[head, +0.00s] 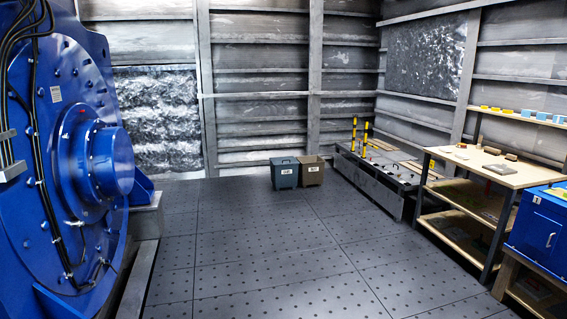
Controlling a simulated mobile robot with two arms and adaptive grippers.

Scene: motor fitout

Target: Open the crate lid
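I cannot make out a crate with a lid for certain. A blue box-like case (541,235) sits at the right edge on a wooden-topped stand and is cut off by the frame. Neither of my grippers shows in the head view.
A large blue motor (75,160) fills the left. A grey bin (285,175) and a brown bin (312,174) stand at the back. A low dark platform (375,185) bears yellow-black posts. A workbench (500,172) holds small parts. The dark floor (260,250) is clear.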

